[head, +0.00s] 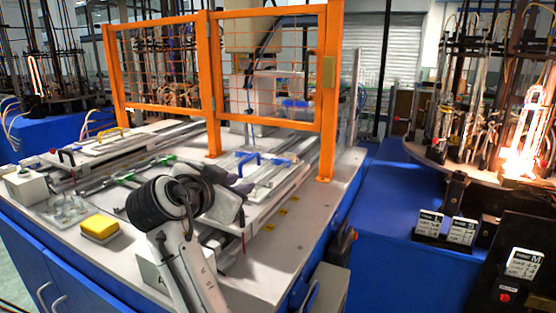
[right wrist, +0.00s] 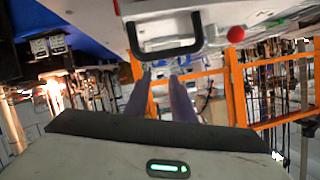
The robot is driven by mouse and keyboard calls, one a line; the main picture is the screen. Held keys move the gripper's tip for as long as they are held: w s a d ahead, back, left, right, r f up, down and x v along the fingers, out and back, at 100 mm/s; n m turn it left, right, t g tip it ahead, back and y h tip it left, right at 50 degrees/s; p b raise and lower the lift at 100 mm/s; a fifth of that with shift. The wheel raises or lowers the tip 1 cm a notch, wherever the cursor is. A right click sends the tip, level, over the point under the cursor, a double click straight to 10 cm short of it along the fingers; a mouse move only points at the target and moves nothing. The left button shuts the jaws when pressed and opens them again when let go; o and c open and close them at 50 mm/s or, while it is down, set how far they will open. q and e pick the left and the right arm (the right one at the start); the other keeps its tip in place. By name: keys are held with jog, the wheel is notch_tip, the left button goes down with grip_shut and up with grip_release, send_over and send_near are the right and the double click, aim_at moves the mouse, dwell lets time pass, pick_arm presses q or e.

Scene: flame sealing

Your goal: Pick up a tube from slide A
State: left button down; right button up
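A slide with a blue handle (head: 262,158) lies on the right part of the grey machine top, behind my right gripper. My left gripper is not in view.
An orange mesh guard (head: 214,80) stands across the machine top. A yellow block (head: 100,228) and small glassware (head: 68,208) are at the front left. A black handle (right wrist: 165,36) shows near the fingers. A flame (head: 520,145) burns on the right carousel.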

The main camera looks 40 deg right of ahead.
aim_at(259, 183)
jog(key=shift+g, duration=0.3)
jog(key=x, duration=0.4)
jog(key=shift+s+d+f+p, duration=0.2)
jog(key=shift+d+p, duration=0.1)
jog(key=shift+p, duration=0.1)
jog(key=p+x, duration=0.1)
jog(key=x, duration=0.5)
jog(key=shift+w+a+f+p, duration=0.15)
jog(key=shift+w+p, duration=0.1)
jog(key=shift+p, duration=0.05)
grip_shut()
